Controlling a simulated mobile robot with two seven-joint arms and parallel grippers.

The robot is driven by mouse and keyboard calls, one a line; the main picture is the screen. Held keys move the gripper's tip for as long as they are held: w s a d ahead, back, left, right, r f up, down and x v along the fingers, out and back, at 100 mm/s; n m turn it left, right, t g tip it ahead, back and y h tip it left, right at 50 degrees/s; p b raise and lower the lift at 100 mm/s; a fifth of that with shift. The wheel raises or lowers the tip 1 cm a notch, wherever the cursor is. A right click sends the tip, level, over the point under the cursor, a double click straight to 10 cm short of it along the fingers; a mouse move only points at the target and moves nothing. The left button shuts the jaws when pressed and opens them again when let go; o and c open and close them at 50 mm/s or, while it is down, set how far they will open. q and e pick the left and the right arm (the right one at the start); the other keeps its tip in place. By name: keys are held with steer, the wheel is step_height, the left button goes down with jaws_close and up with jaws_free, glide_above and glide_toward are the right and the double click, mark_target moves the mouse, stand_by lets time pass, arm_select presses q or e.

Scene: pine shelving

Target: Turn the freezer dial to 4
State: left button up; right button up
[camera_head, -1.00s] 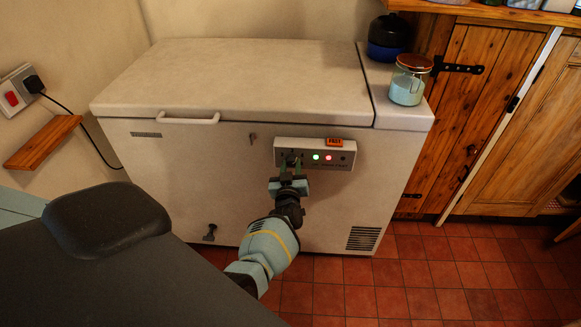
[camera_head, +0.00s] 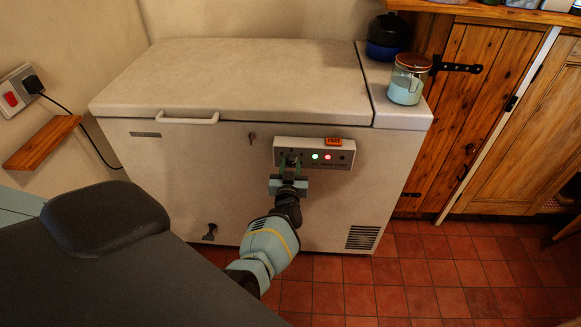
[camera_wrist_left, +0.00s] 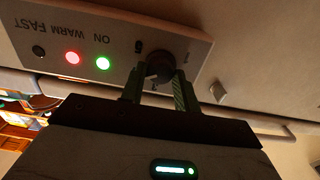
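The freezer dial (camera_wrist_left: 160,70) is a dark round knob with a pale pointer mark, at one end of the white control panel (camera_wrist_left: 113,38) in the left wrist view. My left gripper (camera_wrist_left: 160,82) has its two greenish fingers apart, one on each side of the dial. I see no clear grip on it. In the head view my left gripper (camera_head: 290,164) reaches up to the left end of the panel (camera_head: 338,146) on the front of the white chest freezer (camera_head: 190,190), and its fingers largely hide the dial. My right gripper is not in view.
A glass jar (camera_head: 406,82) and a dark blue pot (camera_head: 386,38) stand on the freezer's right end. Wooden doors are at right; the tiled floor (camera_head: 420,280) is clear.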

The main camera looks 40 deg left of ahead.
arm_select(q)
steer(key=o, duration=0.4)
steer(key=shift+s+d, duration=0.35)
steer(key=shift+s, duration=0.1)
steer(key=p+v, duration=0.1)
steer(key=v, duration=0.5)
steer(key=shift+s+p, duration=0.3)
steer(key=shift+p, duration=0.1)
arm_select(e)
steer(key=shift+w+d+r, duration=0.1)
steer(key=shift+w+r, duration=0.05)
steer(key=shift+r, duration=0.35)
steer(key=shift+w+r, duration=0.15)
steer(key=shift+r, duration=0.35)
arm_select(q)
steer(key=shift+d, duration=0.1)
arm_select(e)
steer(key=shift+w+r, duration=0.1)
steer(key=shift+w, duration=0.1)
